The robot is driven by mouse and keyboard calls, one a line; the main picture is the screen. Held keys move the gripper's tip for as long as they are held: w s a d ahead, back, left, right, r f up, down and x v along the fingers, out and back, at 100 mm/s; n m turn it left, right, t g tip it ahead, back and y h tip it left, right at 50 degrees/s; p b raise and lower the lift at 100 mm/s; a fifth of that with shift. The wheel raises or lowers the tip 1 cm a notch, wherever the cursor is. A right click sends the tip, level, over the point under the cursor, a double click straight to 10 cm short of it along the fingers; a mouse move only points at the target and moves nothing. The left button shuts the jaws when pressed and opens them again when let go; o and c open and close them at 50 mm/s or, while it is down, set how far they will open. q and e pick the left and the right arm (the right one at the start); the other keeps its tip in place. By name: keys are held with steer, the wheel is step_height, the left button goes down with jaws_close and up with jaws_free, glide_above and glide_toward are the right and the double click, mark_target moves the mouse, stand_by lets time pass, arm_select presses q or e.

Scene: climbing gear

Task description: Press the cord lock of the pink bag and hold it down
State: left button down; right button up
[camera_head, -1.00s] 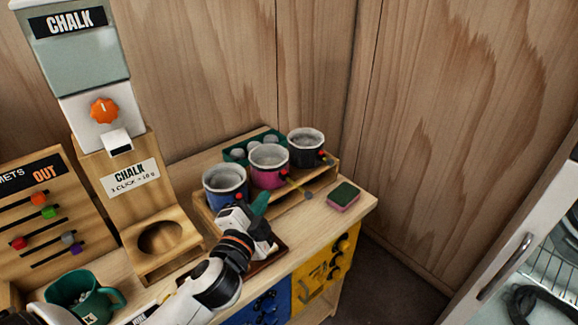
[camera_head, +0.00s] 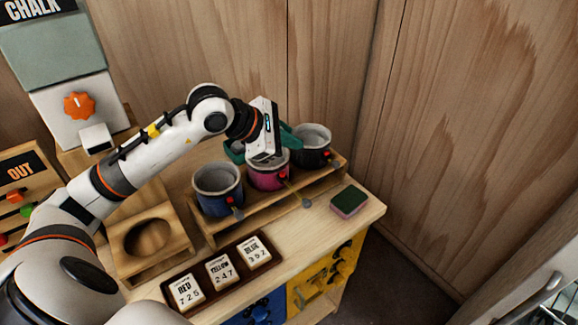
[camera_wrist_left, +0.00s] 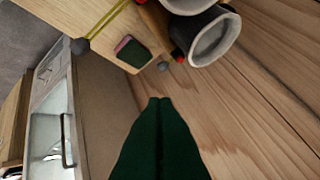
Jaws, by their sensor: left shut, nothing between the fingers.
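The pink bag (camera_head: 268,178) stands in the middle of the wooden rack, open at the top, with its red cord lock (camera_head: 284,179) on its front right side. My left gripper (camera_head: 292,138) is above and behind the pink bag and hides part of its rim. Its green fingers are shut and empty, apart from the cord lock. In the left wrist view the shut fingers (camera_wrist_left: 160,101) point toward the wood wall, below the black bag (camera_wrist_left: 213,38). My right gripper is out of view.
The blue bag (camera_head: 218,188) stands left of the pink one and the black bag (camera_head: 313,145) right. A sponge (camera_head: 349,201) lies on the table's right end. A tray of number cards (camera_head: 222,270) lies in front. The chalk dispenser (camera_head: 80,105) stands at left.

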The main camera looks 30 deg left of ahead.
mark_target(282, 174)
arm_select(q)
steer(key=a, duration=0.1)
steer(key=a+y, duration=0.2)
steer(key=a, duration=0.1)
steer(key=shift+w+r, duration=0.2)
steer(key=shift+r, duration=0.15)
steer(key=shift+f, duration=0.1)
steer(key=shift+f+b, duration=2.9)
steer(key=shift+f, duration=1.45)
steer(key=shift+f+b, duration=0.4)
steer(key=shift+b, duration=0.3)
